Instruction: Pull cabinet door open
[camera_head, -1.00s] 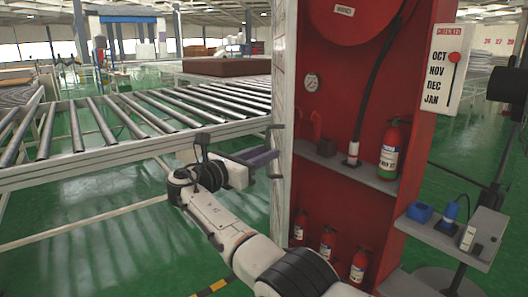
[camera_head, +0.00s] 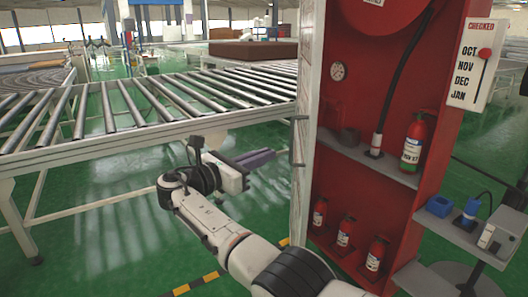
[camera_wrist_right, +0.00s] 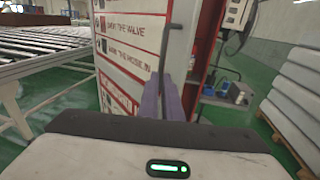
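The red fire cabinet (camera_head: 395,60) stands open at the right of the head view. Its white door (camera_head: 307,110) shows nearly edge-on at the cabinet's left side, with a dark handle (camera_head: 298,142) on it. In the right wrist view the door's printed face (camera_wrist_right: 130,45) fills the upper middle, and a dark upright bar, seemingly the handle (camera_wrist_right: 168,30), stands beyond the fingers. My right gripper (camera_head: 268,157) points at the door, left of and slightly below the handle. Its purple fingers (camera_wrist_right: 163,98) look narrowly apart and hold nothing visible. My left gripper is not in view.
A roller conveyor (camera_head: 130,115) runs behind my right arm. Fire extinguishers (camera_head: 418,143) stand inside the cabinet. The wrist view shows stacked pale slabs (camera_wrist_right: 295,100) at right. Green floor lies clear below the conveyor.

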